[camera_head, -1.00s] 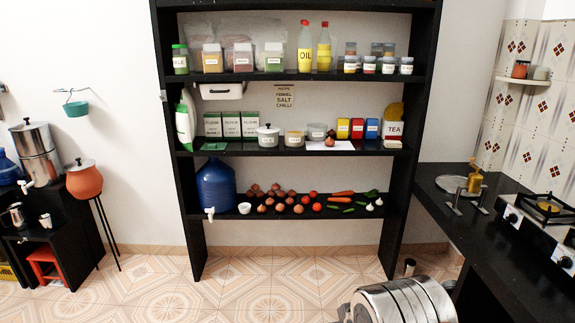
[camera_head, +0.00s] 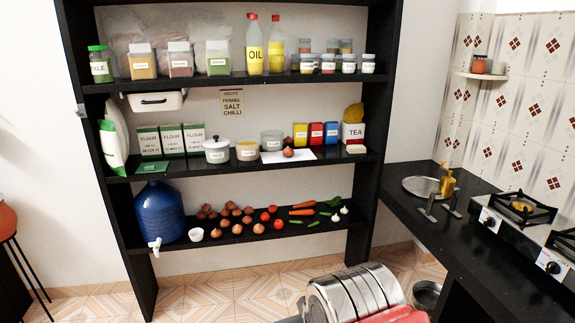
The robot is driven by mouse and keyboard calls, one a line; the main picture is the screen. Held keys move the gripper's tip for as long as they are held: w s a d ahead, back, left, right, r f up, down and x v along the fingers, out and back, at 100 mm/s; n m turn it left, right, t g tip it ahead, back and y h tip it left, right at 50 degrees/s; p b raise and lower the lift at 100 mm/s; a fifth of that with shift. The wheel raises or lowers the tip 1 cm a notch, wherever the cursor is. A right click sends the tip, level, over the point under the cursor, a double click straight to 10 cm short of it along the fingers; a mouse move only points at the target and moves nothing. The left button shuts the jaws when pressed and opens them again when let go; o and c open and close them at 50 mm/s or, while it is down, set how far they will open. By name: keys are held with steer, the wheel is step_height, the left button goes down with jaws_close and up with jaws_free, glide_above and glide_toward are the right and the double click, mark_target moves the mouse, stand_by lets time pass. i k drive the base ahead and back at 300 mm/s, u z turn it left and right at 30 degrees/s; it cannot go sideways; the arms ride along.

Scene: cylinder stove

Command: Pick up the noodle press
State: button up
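A small brass-coloured upright object (camera_head: 447,183), which looks like the noodle press, stands on the black counter (camera_head: 400,208) at the right, beside a round metal plate. It is small in the picture, so its fine shape is unclear. Two short dark metal pieces with flat ends stand just in front of it. My gripper is not in view.
A black shelf unit (camera_head: 230,172) with jars, bottles and vegetables fills the middle. A gas stove (camera_head: 510,222) sits on the counter at right. A banded steel drum (camera_head: 345,292) and a red object (camera_head: 395,316) are at the bottom.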

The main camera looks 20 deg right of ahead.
mark_target(447, 188)
steer(key=z, duration=0.25)
steer(key=i, duration=1.45)
steer(key=z, duration=0.6)
steer(key=i, duration=0.75)
steer(key=z, duration=0.85)
steer(key=i, duration=1.25)
steer(key=z, duration=0.4)
